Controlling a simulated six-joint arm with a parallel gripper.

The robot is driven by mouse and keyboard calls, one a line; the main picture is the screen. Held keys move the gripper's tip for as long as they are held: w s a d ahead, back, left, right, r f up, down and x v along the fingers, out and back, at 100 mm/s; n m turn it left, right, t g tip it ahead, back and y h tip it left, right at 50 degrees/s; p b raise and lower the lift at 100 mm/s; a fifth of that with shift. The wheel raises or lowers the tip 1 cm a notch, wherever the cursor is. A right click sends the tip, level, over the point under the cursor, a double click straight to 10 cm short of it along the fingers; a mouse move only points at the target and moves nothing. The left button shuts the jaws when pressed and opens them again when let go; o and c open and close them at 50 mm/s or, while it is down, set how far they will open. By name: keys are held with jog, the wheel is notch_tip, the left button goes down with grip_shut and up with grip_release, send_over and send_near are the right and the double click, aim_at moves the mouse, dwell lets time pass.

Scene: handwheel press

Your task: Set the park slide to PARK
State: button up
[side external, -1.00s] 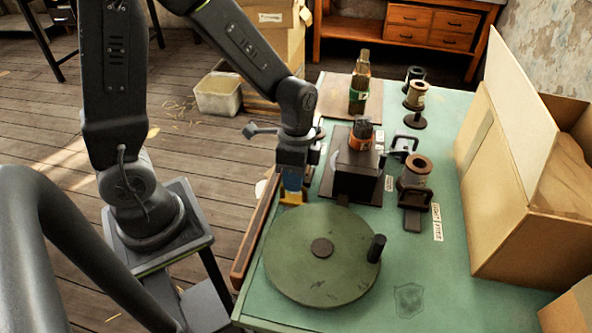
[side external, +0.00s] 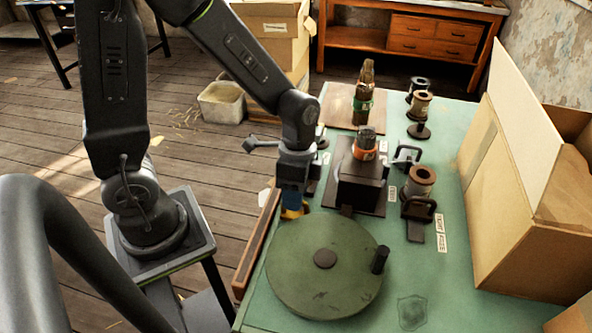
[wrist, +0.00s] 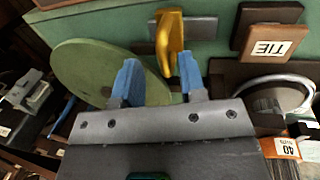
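A yellow handle (wrist: 168,40) stands up from a grey strip (wrist: 203,28) in the wrist view; it looks like the park slide, but no PARK marking is readable. In the side view a bit of the yellow handle (side external: 293,214) shows below my gripper (side external: 292,203), behind the green handwheel (side external: 300,255). In the wrist view the two blue fingers of my gripper (wrist: 158,78) are apart, with the handle ahead of and between them. I cannot tell whether either finger touches it. The handwheel (wrist: 95,70) is to the left there.
The wheel's dark knob (side external: 380,259) sticks up. Clamps and spools (side external: 420,182) are farther right, beside a large open cardboard box (side external: 505,210). A wooden rail (side external: 255,245) lines the table's left edge.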

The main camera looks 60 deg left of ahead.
notch_tip(320, 180, up, 13)
jog(key=w+a, duration=0.1)
jog(key=shift+w+a, duration=0.4)
jog(key=s+a+r+n+t+y, duration=0.1)
jog(key=s+r+n+t, duration=0.3)
jog(key=s+n+t, duration=0.3)
jog(key=shift+s+a+r+n+y, duration=0.25)
jog(key=shift+s+n, duration=0.4)
jog(key=shift+n, duration=0.35)
dwell(1.1)
